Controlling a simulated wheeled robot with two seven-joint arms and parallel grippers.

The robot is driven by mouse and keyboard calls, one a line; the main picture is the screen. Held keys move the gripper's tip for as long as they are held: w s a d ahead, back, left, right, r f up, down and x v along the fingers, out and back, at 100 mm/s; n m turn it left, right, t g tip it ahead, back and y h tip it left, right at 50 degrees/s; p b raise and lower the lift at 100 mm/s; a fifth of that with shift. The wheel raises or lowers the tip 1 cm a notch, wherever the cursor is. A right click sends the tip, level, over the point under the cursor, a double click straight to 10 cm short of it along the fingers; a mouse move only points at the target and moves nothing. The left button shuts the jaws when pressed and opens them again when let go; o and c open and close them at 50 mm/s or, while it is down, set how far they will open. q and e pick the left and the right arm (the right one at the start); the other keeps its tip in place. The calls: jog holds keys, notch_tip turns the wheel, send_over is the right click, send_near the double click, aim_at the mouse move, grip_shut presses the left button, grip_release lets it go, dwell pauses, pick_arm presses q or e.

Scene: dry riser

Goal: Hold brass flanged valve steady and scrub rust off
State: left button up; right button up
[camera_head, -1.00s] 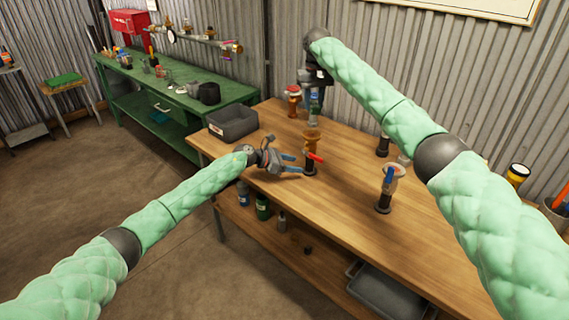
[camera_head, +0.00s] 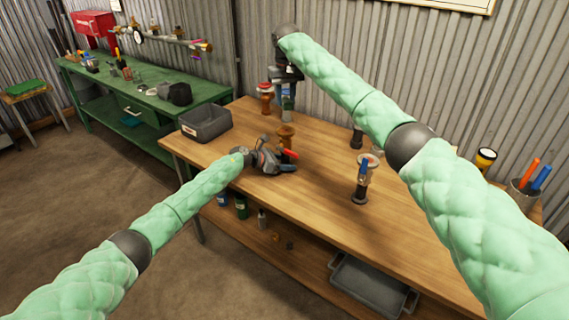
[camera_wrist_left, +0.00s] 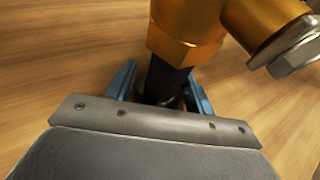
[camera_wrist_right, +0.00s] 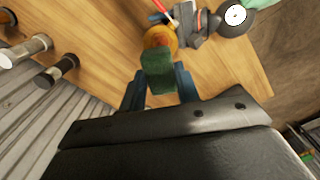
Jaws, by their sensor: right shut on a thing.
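The brass flanged valve (camera_head: 286,139) stands upright on the wooden bench, with a red lever and a dark lower pipe. In the left wrist view its brass body (camera_wrist_left: 188,28) rises above that dark pipe. My left gripper (camera_head: 284,166) is open, with blue fingers on either side of the dark pipe. My right gripper (camera_head: 287,102) is behind and above the valve, shut on a green scrubbing block (camera_wrist_right: 158,72). In the right wrist view the valve's round brass top (camera_wrist_right: 160,37) shows just beyond the block; I cannot tell whether they touch.
A valve with a blue handle (camera_head: 362,180) stands to the right on the bench (camera_head: 330,220). Another with a red top (camera_head: 266,98) stands behind. A grey bin (camera_head: 205,123) sits at the left end.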

pick_arm(q)
grip_shut()
jog(key=shift+s+f, duration=0.1)
